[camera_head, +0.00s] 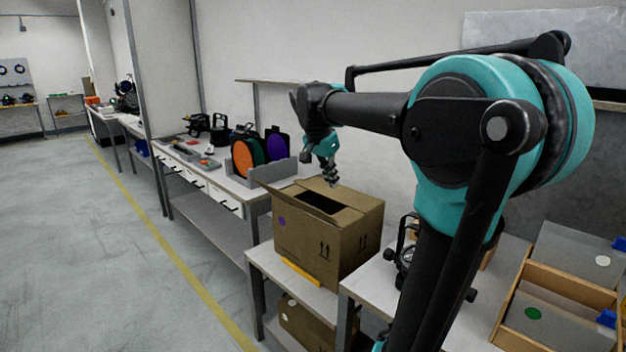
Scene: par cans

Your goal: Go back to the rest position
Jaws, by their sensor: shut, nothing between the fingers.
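My gripper (331,178) is above the open cardboard box (348,243), near its back flaps, pointing down. It is shut and nothing shows between its fingers. My arm reaches from the right side of the picture toward the left, bent at a large teal joint. The box stands on a low white table, its top flaps partly open around a dark opening. What lies inside the box is hidden.
A workbench (222,181) at the left holds a grey rack (284,172) with orange and purple discs, plus dark lamps. A wooden tray (565,290) is at the right. Another box (305,325) sits below. The floor at the left is clear.

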